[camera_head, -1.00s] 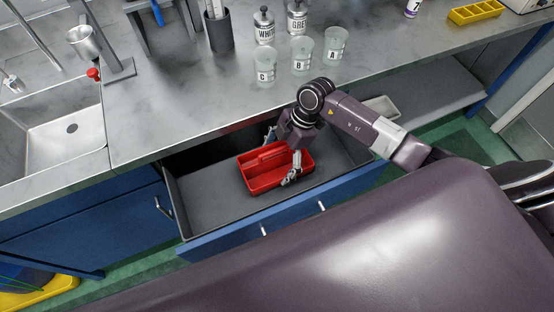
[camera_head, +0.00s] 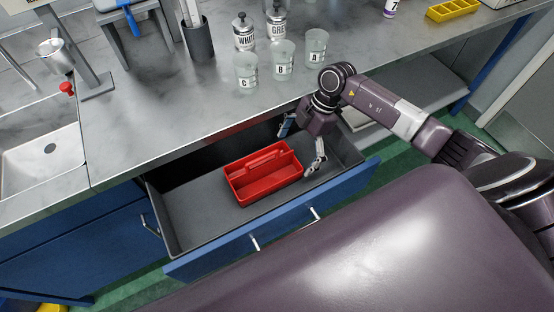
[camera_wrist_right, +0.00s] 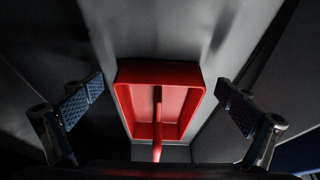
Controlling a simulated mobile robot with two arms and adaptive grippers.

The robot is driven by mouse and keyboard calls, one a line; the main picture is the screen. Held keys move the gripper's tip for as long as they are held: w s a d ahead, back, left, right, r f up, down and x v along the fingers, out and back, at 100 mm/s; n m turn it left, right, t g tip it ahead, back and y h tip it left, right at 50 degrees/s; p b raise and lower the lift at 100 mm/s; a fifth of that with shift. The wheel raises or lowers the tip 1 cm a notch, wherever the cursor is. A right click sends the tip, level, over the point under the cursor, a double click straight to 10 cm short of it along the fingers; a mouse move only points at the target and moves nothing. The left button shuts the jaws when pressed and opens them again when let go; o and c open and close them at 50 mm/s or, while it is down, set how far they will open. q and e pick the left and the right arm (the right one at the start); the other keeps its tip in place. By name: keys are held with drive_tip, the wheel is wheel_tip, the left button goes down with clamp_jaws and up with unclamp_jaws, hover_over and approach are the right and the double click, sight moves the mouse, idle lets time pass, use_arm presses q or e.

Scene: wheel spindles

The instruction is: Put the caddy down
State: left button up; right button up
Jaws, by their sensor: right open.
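The red caddy (camera_head: 262,178) rests on the floor of the open drawer (camera_head: 190,214), with its handle running along its middle. My right gripper (camera_head: 302,146) is open and empty, to the right of the caddy and apart from it in the head view. In the right wrist view the caddy (camera_wrist_right: 160,100) lies ahead between the two spread fingers of my right gripper (camera_wrist_right: 165,110), touching neither. My left gripper is not in view.
The blue drawer front (camera_head: 270,232) stands out from under the grey counter (camera_head: 160,110). Labelled beakers (camera_head: 282,60) and bottles (camera_head: 244,32) stand on the counter above. A sink (camera_head: 42,160) is at the left. The drawer floor left of the caddy is clear.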

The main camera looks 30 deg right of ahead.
drive_tip(key=shift+d, duration=1.4)
